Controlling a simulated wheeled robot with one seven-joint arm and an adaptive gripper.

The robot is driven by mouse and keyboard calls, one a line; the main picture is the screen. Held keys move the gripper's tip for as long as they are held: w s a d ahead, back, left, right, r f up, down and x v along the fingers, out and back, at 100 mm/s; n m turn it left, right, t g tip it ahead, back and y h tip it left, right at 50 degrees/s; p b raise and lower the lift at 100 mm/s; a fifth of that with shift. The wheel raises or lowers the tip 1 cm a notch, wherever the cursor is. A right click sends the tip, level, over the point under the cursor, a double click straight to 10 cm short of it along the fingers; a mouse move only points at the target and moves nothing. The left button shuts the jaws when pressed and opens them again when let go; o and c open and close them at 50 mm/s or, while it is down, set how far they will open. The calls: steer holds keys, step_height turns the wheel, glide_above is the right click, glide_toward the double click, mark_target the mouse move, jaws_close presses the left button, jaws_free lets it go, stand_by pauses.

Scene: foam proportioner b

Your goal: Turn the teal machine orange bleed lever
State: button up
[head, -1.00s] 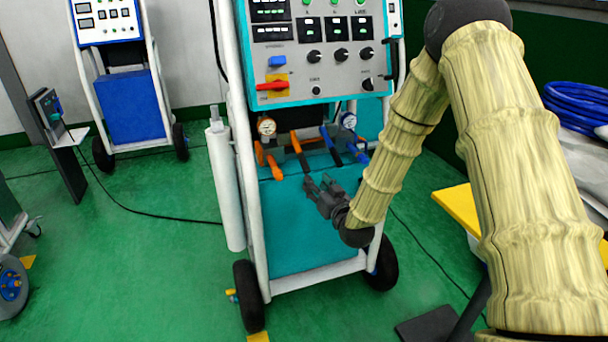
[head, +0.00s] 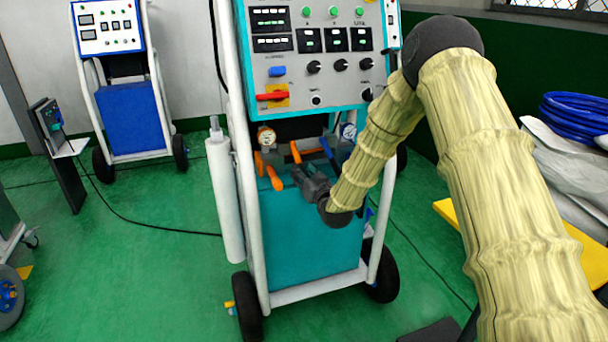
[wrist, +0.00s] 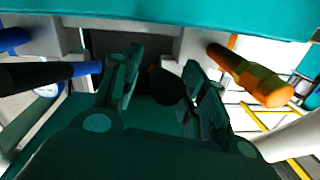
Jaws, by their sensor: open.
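The teal machine (head: 312,240) stands upright in front of me. An orange lever with a black grip (head: 296,152) sits at the middle of its valve row, partly hidden by my gripper. A plain orange lever (head: 274,178) is left of it; it also shows at right in the wrist view (wrist: 250,75). My gripper (head: 304,173) is open at the valve row. In the wrist view, a dark round grip end (wrist: 166,86) lies between the open fingers (wrist: 163,72); contact cannot be told. It appears to be the black grip of the middle lever.
A blue lever with black grip (wrist: 50,75) is close to one finger in the wrist view. Gauges (head: 266,137) and a control panel (head: 310,60) are above the levers. White frame tubes flank the machine.

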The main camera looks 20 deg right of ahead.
steer(key=shift+w, duration=0.15)
jaws_close()
steer(key=shift+r, duration=0.2)
